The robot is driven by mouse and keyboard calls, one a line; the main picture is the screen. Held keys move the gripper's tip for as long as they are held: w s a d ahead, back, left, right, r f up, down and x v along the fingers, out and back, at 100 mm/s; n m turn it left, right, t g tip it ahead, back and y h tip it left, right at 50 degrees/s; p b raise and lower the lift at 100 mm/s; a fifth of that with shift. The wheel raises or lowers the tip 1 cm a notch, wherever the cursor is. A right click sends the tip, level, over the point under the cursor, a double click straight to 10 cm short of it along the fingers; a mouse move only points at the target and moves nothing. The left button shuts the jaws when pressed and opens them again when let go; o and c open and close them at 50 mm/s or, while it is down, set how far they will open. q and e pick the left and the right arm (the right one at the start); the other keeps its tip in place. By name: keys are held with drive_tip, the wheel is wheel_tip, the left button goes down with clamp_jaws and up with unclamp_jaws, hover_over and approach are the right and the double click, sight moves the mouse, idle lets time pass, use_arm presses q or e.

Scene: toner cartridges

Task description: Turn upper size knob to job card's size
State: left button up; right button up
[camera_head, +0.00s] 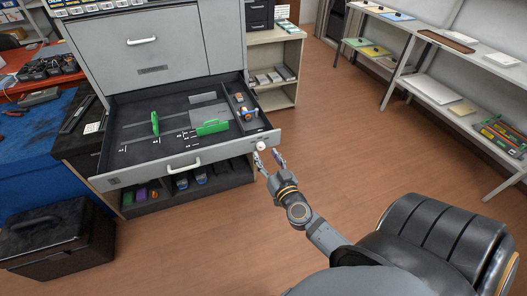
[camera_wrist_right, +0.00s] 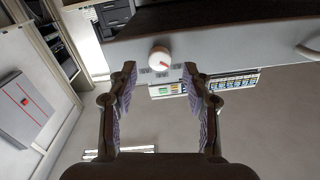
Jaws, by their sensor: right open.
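A small round white knob (camera_head: 261,146) sits on the right end of the open grey drawer's front (camera_head: 190,161). In the right wrist view the knob (camera_wrist_right: 159,57) shows a red mark on its face, with small dark printing below it that I cannot read. My right gripper (camera_head: 269,157) is open and empty, just in front of the drawer's right corner. In the wrist view its two fingers (camera_wrist_right: 159,76) stand apart on either side of the knob's line, short of it and not touching it. My left gripper is not in view. I cannot identify the job card.
The drawer holds green guides (camera_head: 212,128) and a side compartment with small parts. A bar handle (camera_head: 184,166) sticks out from its front. A black box (camera_head: 55,237) stands at lower left, a black chair (camera_head: 435,245) at lower right. Floor (camera_head: 340,150) to the right is clear.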

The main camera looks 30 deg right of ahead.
sight(261, 146)
drive_tip(key=shift+x, duration=1.3)
clamp_jaws()
